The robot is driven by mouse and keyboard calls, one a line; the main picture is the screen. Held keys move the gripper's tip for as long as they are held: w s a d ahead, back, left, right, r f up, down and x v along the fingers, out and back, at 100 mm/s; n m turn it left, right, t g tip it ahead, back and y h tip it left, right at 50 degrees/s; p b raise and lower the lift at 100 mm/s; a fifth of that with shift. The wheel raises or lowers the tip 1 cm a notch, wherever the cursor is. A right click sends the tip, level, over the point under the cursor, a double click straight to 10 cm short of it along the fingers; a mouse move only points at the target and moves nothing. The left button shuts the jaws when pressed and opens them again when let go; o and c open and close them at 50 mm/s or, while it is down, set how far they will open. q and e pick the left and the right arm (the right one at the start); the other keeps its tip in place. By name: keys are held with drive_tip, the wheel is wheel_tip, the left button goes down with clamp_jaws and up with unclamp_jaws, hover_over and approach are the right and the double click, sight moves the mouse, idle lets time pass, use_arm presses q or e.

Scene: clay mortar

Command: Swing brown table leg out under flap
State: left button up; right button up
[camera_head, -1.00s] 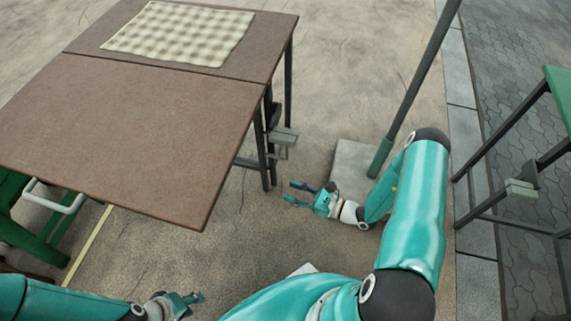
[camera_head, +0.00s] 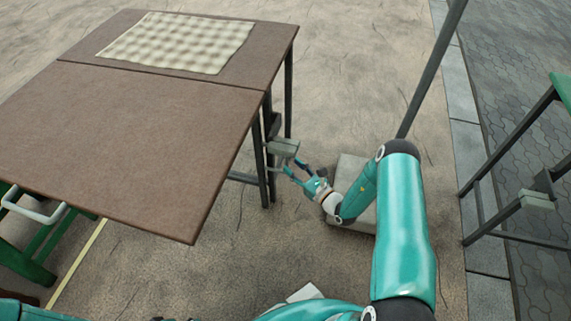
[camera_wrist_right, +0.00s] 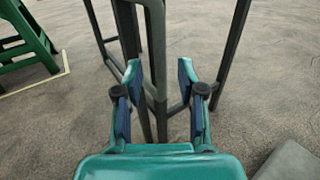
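The brown table has a raised flap (camera_head: 130,135) at its near side, seen in the head view. Dark legs (camera_head: 258,165) stand close together under its right edge, with a grey block (camera_head: 285,146) beside them. My right gripper (camera_head: 289,168) is open and empty, just right of these legs and below the block. In the right wrist view, the open fingers of my right gripper (camera_wrist_right: 160,78) are on either side of a grey-green upright bar (camera_wrist_right: 155,45), with dark legs behind. I cannot tell whether they touch it. My left gripper does not show.
A checked cloth (camera_head: 175,42) lies on the far tabletop. A slanted dark pole (camera_head: 430,75) rises from a grey slab (camera_head: 347,215) behind my right arm. A green-topped table (camera_head: 562,88) stands at right, and a green frame (camera_head: 30,262) is at left under the flap.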

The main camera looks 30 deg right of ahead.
sight(287, 161)
drive_tip(key=shift+w+a+b, duration=0.15)
drive_tip(key=shift+w+b, duration=0.05)
drive_tip(key=shift+w, duration=0.8)
drive_tip(key=shift+w+a+b, duration=0.1)
drive_tip(key=shift+w+b, duration=0.05)
drive_tip(key=shift+w, duration=0.85)
drive_tip(key=shift+c, duration=0.2)
clamp_jaws()
